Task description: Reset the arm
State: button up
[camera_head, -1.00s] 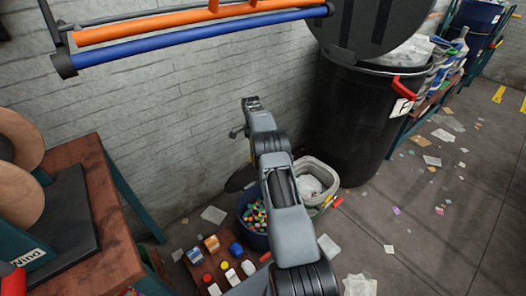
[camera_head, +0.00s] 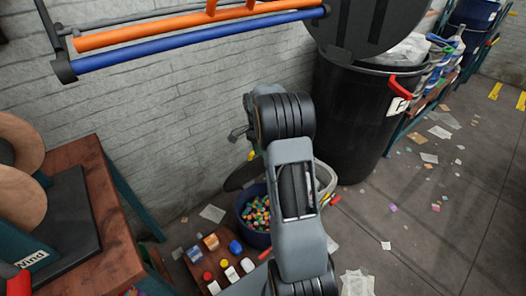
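My grey arm rises from the bottom edge through the middle of the view and folds at a black-ringed joint. My gripper (camera_head: 240,133) shows only in small part at the left of this joint, mostly hidden behind the arm links. I cannot see whether its fingers are open or shut, and I see nothing held in it.
A black bin (camera_head: 357,120) with its lid raised stands behind the arm at right. A dark tub (camera_head: 252,226) of colourful pieces and a low tray of small items (camera_head: 222,270) lie below. A wooden bench (camera_head: 110,235) is at left. Floor at right is open, with scattered scraps.

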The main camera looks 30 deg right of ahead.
jog(key=shift+s+a+r, duration=0.2)
jog(key=shift+s, duration=0.3)
dwell(0.3)
jog(key=s+a+r+n+t+p, duration=0.2)
jog(key=s+a+r+n+p, duration=0.3)
jog(key=r, duration=0.4)
jog(key=s+a+r+n+t+p, duration=0.2)
jog(key=s+a+r+n+p, duration=0.3)
jog(key=r, duration=0.4)
jog(key=s+a+r+n+t+p, duration=0.3)
jog(key=s+a+r+n+p, duration=0.3)
jog(key=a+r, duration=0.2)
jog(key=shift+a+r+n+h+p, duration=0.15)
jog(key=shift+r+n+h+p, duration=0.15)
jog(key=shift+r+p, duration=0.1)
jog(key=shift+s, duration=0.2)
